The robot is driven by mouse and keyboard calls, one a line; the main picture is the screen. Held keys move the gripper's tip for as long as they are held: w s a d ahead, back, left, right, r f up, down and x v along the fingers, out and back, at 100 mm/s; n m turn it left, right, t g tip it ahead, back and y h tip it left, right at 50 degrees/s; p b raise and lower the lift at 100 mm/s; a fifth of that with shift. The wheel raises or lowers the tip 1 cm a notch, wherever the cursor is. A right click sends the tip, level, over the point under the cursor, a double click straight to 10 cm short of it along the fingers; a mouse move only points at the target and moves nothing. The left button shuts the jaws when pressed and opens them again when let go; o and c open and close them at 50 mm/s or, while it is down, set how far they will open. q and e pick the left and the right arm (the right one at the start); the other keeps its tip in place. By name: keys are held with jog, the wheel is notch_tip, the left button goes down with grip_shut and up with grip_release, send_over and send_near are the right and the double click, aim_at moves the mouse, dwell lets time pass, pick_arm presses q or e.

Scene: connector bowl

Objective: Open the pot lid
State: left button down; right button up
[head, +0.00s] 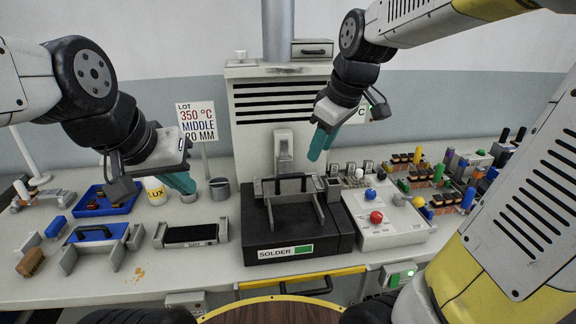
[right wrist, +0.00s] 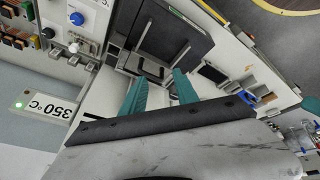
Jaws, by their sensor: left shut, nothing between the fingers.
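The black solder pot (head: 326,243), labelled SOLDER, stands mid-bench. A grey plate that looks like its lid (head: 292,212) lies on top, with a dark bar handle (head: 291,178) at its back edge. The pot also shows in the right wrist view (right wrist: 188,22), the handle (right wrist: 150,68) just beyond the fingertips. My right gripper (head: 319,152) is above and behind the handle, pointing down; in the right wrist view its teal fingers (right wrist: 160,78) are apart with nothing held. My left gripper (head: 189,188) is shut and empty, left of the pot above the bench.
A control box (head: 385,235) with red and blue knobs adjoins the pot's right side. A vented cabinet (head: 250,135) rises behind. Crowded colored parts (head: 430,175) fill the right.

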aim_at(292, 175)
jog(key=w+a+f+n+g+h, duration=0.1)
jog(key=w+a+f+n, duration=0.15)
jog(key=w+n, duration=0.3)
jog(key=w+a+f+n+g+h, duration=0.1)
jog(key=w+a+f+n, duration=0.1)
jog(key=w+f+n, duration=0.35)
jog(key=w+f, duration=0.1)
jog(key=f, duration=0.1)
jog(key=f+m, duration=0.1)
jog(key=f, duration=0.1)
jog(key=w+f+m, duration=0.1)
jog(key=f, duration=0.1)
jog(key=shift+w+a+f, duration=0.2)
jog(key=shift+w+f, duration=0.05)
jog(key=shift+w, duration=0.1)
grip_shut()
dwell(0.6)
